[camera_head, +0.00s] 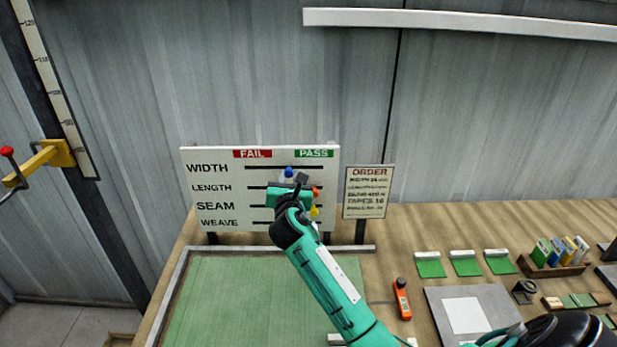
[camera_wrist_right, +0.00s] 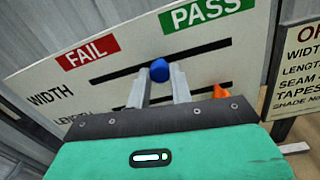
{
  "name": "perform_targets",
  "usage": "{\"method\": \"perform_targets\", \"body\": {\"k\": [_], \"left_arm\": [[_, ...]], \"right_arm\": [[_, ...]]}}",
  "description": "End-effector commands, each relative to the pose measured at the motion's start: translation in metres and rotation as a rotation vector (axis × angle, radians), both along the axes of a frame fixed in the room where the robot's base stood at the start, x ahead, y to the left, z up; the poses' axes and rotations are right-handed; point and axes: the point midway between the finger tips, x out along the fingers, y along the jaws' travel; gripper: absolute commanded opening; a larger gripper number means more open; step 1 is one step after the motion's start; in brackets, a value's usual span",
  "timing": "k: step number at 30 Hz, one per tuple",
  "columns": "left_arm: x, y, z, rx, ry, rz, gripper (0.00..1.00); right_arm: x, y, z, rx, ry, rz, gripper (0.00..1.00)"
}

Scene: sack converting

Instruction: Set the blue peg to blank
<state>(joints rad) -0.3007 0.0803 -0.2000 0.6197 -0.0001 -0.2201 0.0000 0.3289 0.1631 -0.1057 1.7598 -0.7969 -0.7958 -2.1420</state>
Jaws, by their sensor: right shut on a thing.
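The blue peg (camera_head: 289,172) sits in the WIDTH slot of the white board (camera_head: 213,178), near the slot's middle, between the FAIL and PASS headings. My right gripper (camera_head: 290,181) is at the board with its fingers closed on the peg. The right wrist view shows the round blue peg head (camera_wrist_right: 159,70) between the fingertips (camera_wrist_right: 160,80). An orange peg (camera_head: 315,192) shows toward the PASS side of the LENGTH row, and a yellow peg (camera_head: 314,212) lower down on that side. My gripper and forearm hide parts of the lower slots. My left gripper is not in view.
An order sign (camera_head: 368,191) stands just right of the board. A green mat (camera_head: 235,295) lies below it. To the right are an orange handheld tool (camera_head: 402,298), a grey plate (camera_head: 437,302), green swatches (camera_head: 465,264) and a wooden holder (camera_head: 553,270). A red-knobbed lever (camera_head: 7,152) is at left.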

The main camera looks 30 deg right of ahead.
Motion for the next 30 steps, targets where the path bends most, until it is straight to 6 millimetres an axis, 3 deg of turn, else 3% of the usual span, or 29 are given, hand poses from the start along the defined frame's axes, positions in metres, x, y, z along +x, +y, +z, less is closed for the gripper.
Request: {"method": "perform_targets", "body": {"k": [4, 12, 13, 16, 26, 30], "left_arm": [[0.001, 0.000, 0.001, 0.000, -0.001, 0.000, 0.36], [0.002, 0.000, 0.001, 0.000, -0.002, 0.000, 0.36], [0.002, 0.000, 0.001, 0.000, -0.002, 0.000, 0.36], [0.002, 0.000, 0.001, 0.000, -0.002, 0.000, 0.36], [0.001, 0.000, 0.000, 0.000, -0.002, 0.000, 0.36], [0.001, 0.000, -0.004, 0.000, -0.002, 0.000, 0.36]], "right_arm": [[0.008, 0.012, 0.000, -0.002, 0.000, 0.000, 0.00], [0.008, 0.013, 0.000, -0.003, -0.001, 0.000, 0.00], [0.008, 0.013, 0.000, -0.003, -0.001, 0.000, 0.24], [0.008, 0.013, 0.000, -0.003, -0.001, 0.000, 0.44], [0.006, 0.014, 0.000, -0.003, -0.001, 0.000, 0.45], [-0.005, 0.020, -0.002, -0.003, -0.001, 0.001, 0.45]]}}
